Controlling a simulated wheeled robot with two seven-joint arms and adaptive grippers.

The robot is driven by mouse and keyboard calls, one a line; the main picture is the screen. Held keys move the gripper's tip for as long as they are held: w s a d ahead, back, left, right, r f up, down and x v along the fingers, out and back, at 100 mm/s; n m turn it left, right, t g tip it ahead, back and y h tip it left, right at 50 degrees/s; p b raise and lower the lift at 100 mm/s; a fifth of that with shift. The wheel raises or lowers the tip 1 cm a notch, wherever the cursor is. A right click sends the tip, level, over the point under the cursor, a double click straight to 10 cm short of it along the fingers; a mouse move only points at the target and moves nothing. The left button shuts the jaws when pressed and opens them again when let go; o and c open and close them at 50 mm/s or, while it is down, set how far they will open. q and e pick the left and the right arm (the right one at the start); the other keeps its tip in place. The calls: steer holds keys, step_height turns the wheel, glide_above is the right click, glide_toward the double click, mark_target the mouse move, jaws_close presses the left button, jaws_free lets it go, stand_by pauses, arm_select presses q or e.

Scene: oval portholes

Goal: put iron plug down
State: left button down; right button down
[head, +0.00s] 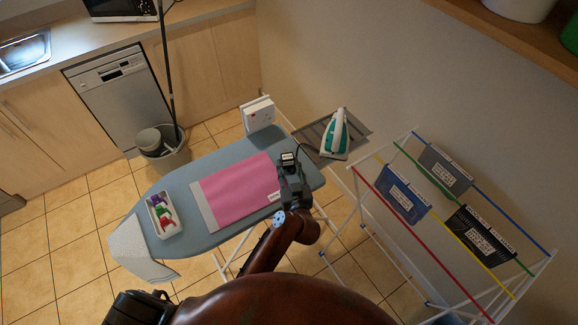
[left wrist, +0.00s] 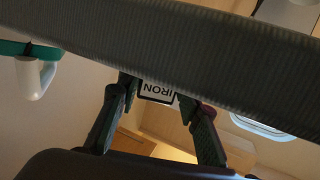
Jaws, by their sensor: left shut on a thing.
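My left gripper (head: 289,166) is shut on the iron plug (head: 288,157), a small dark block with a pale label. It is over the right end of the ironing board (head: 238,152), beside the pink cloth. In the left wrist view the plug's white label (left wrist: 158,91) reads "IRON" upside down between the two fingers (left wrist: 160,112). I cannot tell whether the plug touches the board. The white and teal iron (head: 335,136) stands on a grey rest to the right of the plug; part of it shows in the left wrist view (left wrist: 35,72). My right gripper is not identifiable.
A pink cloth (head: 240,188) lies on the board, with a white tray (head: 153,217) of coloured pieces at its left end. A white box (head: 258,115) with a red mark stands at the board's back edge. A drying rack (head: 400,232) with hanging dark pieces is at right.

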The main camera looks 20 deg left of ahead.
arm_select(q)
steer(key=c, duration=1.4)
jaws_free()
steer(key=shift+f, duration=0.1)
